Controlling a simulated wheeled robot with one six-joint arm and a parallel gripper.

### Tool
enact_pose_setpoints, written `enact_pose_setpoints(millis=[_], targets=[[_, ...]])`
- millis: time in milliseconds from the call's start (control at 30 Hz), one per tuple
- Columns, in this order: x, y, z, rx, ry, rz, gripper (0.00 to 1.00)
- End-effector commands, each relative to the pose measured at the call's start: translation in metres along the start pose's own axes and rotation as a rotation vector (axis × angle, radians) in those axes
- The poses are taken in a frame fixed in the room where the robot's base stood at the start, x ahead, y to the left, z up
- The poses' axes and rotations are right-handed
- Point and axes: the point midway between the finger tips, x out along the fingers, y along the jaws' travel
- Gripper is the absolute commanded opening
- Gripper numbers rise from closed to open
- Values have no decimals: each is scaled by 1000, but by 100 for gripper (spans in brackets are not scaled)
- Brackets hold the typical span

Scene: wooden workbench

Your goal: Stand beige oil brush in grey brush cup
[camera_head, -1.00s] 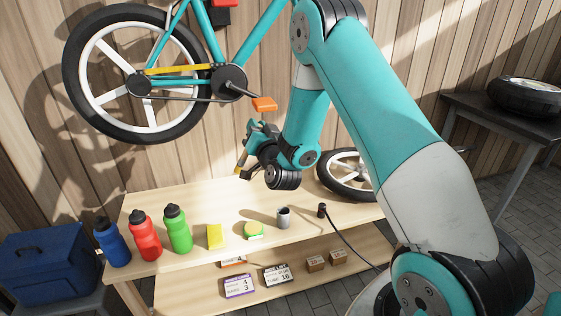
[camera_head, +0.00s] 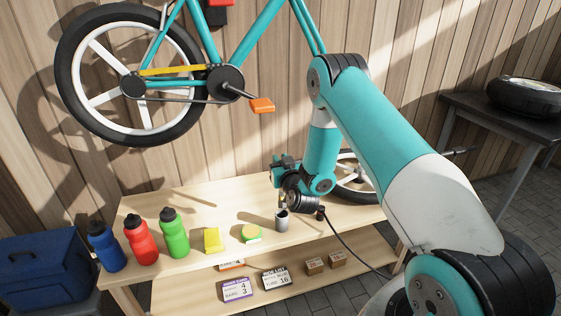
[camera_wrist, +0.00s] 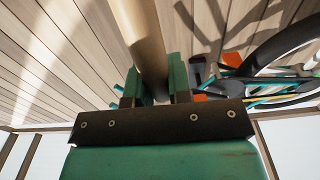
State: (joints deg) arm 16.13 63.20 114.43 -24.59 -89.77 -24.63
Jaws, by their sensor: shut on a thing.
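The beige oil brush (camera_wrist: 138,35) is clasped between the green fingers of my gripper (camera_wrist: 155,88) in the wrist view. In the head view my gripper (camera_head: 281,178) is above the grey brush cup (camera_head: 282,222), near the right part of the bench top. Only a small part of the brush (camera_head: 281,198) shows there, just over the cup's mouth, and it looks roughly upright. The cup stands upright. My wrist partly covers this area, and I cannot tell whether the brush's lower end is inside the cup.
A green-and-yellow round item (camera_head: 251,233), a yellow sponge-like block (camera_head: 213,240) and green (camera_head: 174,235), red (camera_head: 140,240) and blue (camera_head: 106,247) bottles stand left of the cup. A black cable (camera_head: 345,240) runs close on its right. A wheel (camera_head: 358,185) is behind.

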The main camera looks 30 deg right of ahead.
Motion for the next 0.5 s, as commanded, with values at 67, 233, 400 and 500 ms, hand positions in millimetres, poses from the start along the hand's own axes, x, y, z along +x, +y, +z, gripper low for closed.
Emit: enact_pose_setpoints(millis=[67, 233, 400, 500], targets=[[0, 0, 12, 0, 0, 0, 0], [-1, 0, 26, 0, 1, 0, 0], [-1, 0, 40, 0, 1, 0, 0], [-2, 0, 48, 1, 1, 0, 0]])
